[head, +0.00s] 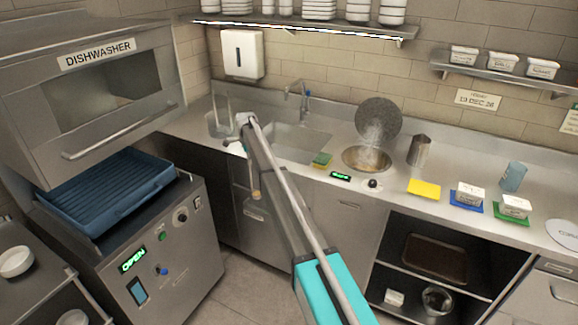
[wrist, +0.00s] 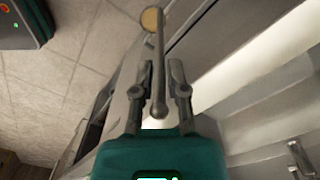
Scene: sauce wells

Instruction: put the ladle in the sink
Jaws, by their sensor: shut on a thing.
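My gripper (head: 246,122) is at the far end of my arm, in front of the counter's left part. In the wrist view its two fingers (wrist: 161,75) are closed on the grey handle of the ladle (wrist: 157,45). The ladle's round tan end shows at the top of that view. In the head view the ladle (head: 256,194) hangs below my gripper, with its tan end in front of the cabinet face, below the counter top. The steel sink (head: 305,143) is set in the counter, just right of and behind my gripper. My arm hides part of its near left side.
A faucet (head: 304,100) stands behind the sink. A sponge (head: 322,159) lies at its right front edge. Further right are a steaming well (head: 366,158), a leaning round lid (head: 378,118) and a steel cup (head: 419,150). The dishwasher (head: 95,85) with a blue rack (head: 115,190) stands at left.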

